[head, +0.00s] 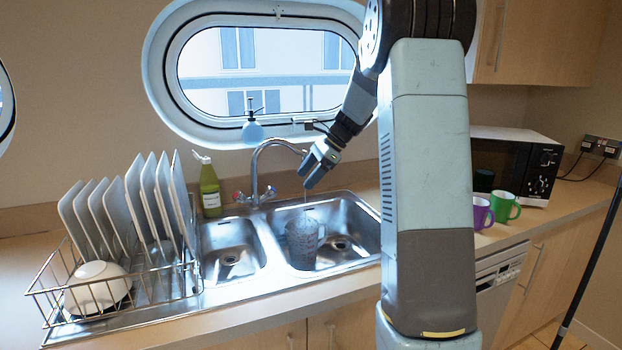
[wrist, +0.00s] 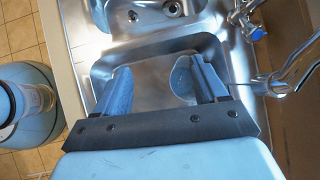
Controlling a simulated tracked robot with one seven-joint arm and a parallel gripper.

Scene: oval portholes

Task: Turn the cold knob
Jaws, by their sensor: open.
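The cold knob (head: 271,191) is the blue-marked one at the right of the tap's base; it also shows at the upper right in the wrist view (wrist: 257,33). The red-marked knob (head: 238,197) is on the left. The curved metal tap (head: 256,165) reaches over the right basin. My gripper (head: 313,175) is open and empty, high over the right basin near the spout's end and apart from the cold knob. In the wrist view its fingers (wrist: 160,78) point over the basin, with the knob outside them to the right. Part of the spout's end is hidden in the head view.
A grey translucent jug (head: 302,242) stands in the right basin. A dish rack with plates (head: 95,290) is left of the sink, a green bottle (head: 210,188) behind it. Mugs (head: 503,207) and a microwave (head: 518,160) are at right.

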